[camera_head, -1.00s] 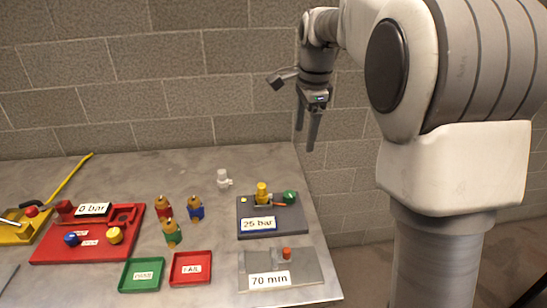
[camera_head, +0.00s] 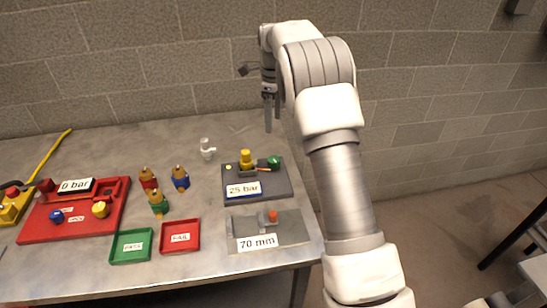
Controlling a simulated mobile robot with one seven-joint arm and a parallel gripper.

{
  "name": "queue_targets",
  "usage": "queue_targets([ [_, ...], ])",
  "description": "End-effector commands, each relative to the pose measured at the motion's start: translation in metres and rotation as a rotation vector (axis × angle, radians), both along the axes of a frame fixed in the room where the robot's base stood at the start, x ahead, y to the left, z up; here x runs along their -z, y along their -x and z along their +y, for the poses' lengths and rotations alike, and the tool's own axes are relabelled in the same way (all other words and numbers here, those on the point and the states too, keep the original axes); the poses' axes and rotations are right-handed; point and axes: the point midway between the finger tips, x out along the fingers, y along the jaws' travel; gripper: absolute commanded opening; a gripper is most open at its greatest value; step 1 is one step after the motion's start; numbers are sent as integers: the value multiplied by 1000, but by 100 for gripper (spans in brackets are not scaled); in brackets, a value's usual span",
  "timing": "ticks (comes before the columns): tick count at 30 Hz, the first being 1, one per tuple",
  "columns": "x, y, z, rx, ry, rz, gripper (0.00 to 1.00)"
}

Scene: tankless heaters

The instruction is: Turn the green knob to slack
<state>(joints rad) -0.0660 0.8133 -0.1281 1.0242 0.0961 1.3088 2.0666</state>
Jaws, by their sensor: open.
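The green knob (camera_head: 273,161) sits at the back right of a dark grey block (camera_head: 270,188) labelled "25 bar". A yellow fitting (camera_head: 246,158) stands to its left on the same block, with a small orange-red lever between them. My gripper (camera_head: 271,126) hangs pointing down, above and behind the green knob near the table's back right, apart from it. It is empty, with its fingers seen nearly edge-on. Which way the knob is set is too small to tell.
A grey "70 mm" plate (camera_head: 290,231) lies in front. Green (camera_head: 118,259) and red (camera_head: 180,250) trays, several small coloured valves and a red "0 bar" unit (camera_head: 50,232) stand left. A clear fitting (camera_head: 207,149) stands behind. The wall rises behind the table.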

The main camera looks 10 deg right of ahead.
Motion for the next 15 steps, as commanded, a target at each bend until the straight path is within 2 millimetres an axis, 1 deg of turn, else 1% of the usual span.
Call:
queue_targets([
  [1,12,1,0,0,0,6,81],
  [15,112,2,0,-1,0,6,81],
])
